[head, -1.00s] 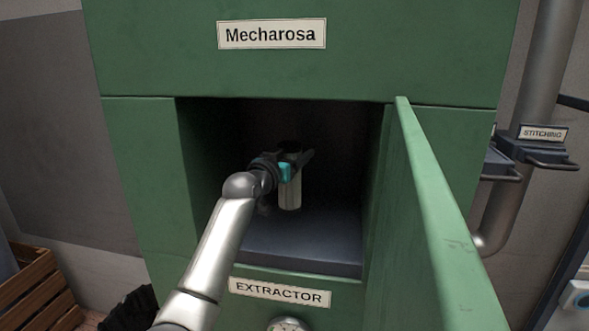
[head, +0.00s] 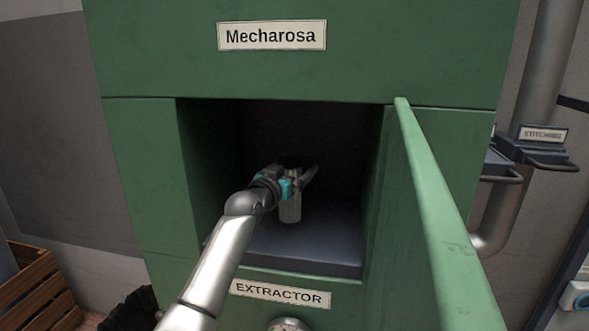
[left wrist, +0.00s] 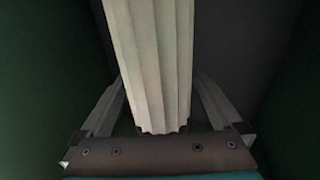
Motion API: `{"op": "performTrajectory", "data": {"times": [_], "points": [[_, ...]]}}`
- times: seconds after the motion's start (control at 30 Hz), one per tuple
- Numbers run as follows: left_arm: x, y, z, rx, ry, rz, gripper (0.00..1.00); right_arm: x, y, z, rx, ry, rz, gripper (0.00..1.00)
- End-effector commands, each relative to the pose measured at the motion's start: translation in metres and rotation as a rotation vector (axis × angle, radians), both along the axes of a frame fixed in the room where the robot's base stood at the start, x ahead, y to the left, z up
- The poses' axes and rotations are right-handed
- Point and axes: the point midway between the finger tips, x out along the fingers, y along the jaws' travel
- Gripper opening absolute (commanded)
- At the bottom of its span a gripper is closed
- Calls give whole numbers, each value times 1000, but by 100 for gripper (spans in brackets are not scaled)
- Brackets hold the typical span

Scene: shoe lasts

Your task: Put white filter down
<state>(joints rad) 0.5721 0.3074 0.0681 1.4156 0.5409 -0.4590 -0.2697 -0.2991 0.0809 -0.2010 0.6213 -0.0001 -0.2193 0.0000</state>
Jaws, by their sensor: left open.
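The white filter (head: 290,207) is a pale ribbed cylinder inside the dark opening of the green extractor (head: 145,180). It stands upright on or just above the dark floor (head: 310,245) of the compartment; its base contact is hard to make out. My left gripper (head: 303,183) reaches into the opening at the filter's upper part. In the left wrist view the filter (left wrist: 155,60) runs between the two spread fingers (left wrist: 160,105), with gaps visible on both sides. The left gripper is open. My right gripper is not in view.
The extractor's green door (head: 435,220) stands open on the right of the opening. The compartment walls are close on both sides. A tray labelled STITCHING (head: 540,148) is at the far right. A wooden crate (head: 40,285) is at the lower left.

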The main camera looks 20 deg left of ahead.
Motion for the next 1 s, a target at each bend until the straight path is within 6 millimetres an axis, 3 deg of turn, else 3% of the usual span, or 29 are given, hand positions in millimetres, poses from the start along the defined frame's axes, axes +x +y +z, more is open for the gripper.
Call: {"op": "performTrajectory", "data": {"times": [0.37, 1.0], "points": [[-11, 0, 2, 1, 0, -1, 99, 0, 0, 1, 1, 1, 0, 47], [-97, 1, 1, 2, 1, 1, 99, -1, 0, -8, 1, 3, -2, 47]]}}
